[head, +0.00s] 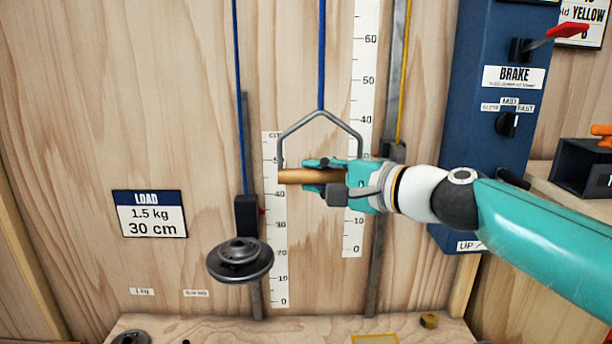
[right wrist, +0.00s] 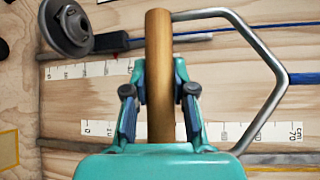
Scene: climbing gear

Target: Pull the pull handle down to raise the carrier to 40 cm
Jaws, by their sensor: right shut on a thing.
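The pull handle is a wooden bar (head: 300,176) in a grey metal bracket (head: 320,116) hung from a blue cord. My right gripper (head: 325,176) is shut on the bar, one finger above and one below. The right wrist view shows the wooden bar (right wrist: 159,60) between both fingers of the gripper (right wrist: 160,95). The carrier is a dark block (head: 246,215) on a vertical rail, with grey disc weights (head: 240,262) at its front. Its small red pointer sits beside the left scale (head: 281,245), a little below the 40 mark. My left gripper is not in view.
A load sign (head: 150,214) reads 1.5 kg, 30 cm. A second scale (head: 352,235) stands behind the handle. A blue post (head: 480,120) at right carries a red brake lever (head: 567,31) and a black knob (head: 507,125). A wooden shelf (head: 290,328) runs below.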

